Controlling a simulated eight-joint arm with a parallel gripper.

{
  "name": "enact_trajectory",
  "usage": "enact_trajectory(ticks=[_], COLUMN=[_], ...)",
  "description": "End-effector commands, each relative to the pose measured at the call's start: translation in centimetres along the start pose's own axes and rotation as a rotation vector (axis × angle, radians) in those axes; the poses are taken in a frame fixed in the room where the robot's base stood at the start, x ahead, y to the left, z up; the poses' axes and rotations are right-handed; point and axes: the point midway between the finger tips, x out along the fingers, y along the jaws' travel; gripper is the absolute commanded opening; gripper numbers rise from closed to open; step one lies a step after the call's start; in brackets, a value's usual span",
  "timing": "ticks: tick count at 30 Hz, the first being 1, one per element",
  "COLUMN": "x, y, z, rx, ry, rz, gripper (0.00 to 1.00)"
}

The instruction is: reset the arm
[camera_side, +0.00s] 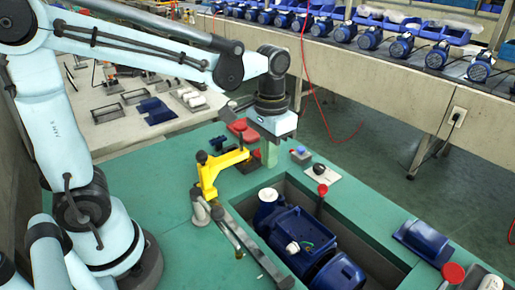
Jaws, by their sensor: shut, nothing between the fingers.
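My light-blue arm reaches from the left edge across the top of the green bench. My gripper (269,156) points down near the middle of the picture, behind the yellow clamp arm (212,171) and beyond the recess with the blue pump. It is shut with nothing held. Its fingertips are small in this view, and I cannot tell how far they are above the bench.
A blue pump (300,240) lies in a recess of the green bench (190,258). A black knob plate (319,172) and a blue cover (424,240) lie right. A conveyor (375,68) carries several blue motors behind.

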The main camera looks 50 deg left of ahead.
Motion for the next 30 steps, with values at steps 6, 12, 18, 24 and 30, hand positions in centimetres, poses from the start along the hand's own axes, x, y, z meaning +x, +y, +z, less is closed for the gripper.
enact_trajectory(ticks=[6,12,18,24,30], x=[0.0,-0.7,-1.3,-1.3,-1.1], y=[0.0,-0.6,-1.6,-2.5,-2.9], z=[0.1,1.1,3.0,4.3,5.0], rx=[0.000,-0.002,-0.003,-0.002,-0.001], ry=[0.004,0.100,0.299,0.487,0.598], rz=[0.000,0.007,0.013,0.009,0.002], gripper=[0.00,0.00,0.00,0.00,0.00])
